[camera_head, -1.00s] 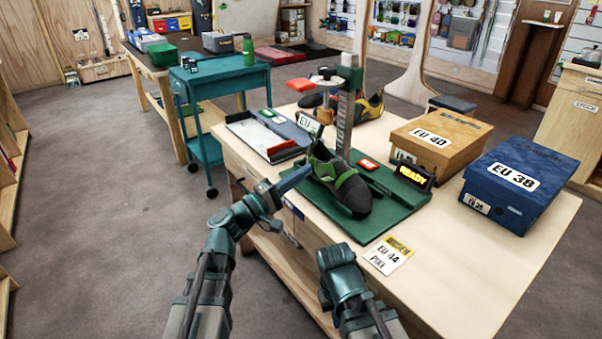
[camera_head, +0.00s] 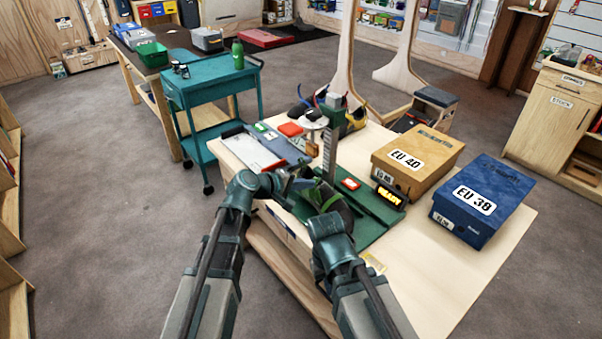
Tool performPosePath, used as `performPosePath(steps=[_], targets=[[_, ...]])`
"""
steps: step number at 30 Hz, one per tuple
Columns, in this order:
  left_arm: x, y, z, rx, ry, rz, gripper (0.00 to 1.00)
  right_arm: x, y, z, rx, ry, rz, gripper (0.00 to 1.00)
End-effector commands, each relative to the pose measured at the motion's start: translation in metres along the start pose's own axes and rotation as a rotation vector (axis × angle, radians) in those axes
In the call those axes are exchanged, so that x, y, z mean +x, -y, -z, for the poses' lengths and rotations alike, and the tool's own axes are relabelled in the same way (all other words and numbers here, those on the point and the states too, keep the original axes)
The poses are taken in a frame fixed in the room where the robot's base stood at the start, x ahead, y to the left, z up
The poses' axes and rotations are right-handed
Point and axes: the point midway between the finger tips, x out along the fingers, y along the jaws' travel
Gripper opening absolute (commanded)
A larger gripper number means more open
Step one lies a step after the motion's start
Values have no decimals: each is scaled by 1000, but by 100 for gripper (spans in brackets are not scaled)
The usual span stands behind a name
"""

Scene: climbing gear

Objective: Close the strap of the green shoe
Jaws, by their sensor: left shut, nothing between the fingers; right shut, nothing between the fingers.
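The dark shoe (camera_head: 346,209) with the green strap (camera_head: 329,203) stands on the green base (camera_head: 376,208) of a measuring stand at the near-left of the table. My arms cover much of the shoe. I cannot tell whether its strap is open or closed. My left gripper (camera_head: 296,184) is shut and empty, at the left side of the shoe by the strap. I cannot tell if it touches. My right gripper (camera_head: 322,208) is low in front of the shoe, shut and empty, its fingers largely hidden by its own wrist.
The stand's upright post (camera_head: 330,155) rises behind the shoe. A lit READY sign (camera_head: 391,197) is on its right. An orange EU 40 box (camera_head: 417,160) and a blue EU 38 box (camera_head: 483,202) stand to the right. A flat tray (camera_head: 254,152) lies behind-left. The table's front right is clear.

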Motion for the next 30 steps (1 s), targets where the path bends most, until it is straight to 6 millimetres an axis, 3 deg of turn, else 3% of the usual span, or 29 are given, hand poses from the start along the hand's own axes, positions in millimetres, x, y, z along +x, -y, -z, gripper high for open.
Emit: performPosePath(steps=[1,3,15,23,30], targets=[[1,-16,1,2,4,43,0,-22,-2,-1,0,0,0,0],[6,-20,2,3,3,110,0,-36,-3,-2,0,0,0,0],[42,-35,2,3,3,490,0,-91,-9,-5,0,0,0,0],[68,-36,3,3,0,733,0,-105,-10,-6,0,0,0,0],[84,-29,1,0,-3,776,0,-95,-9,-6,0,0,0,0]])
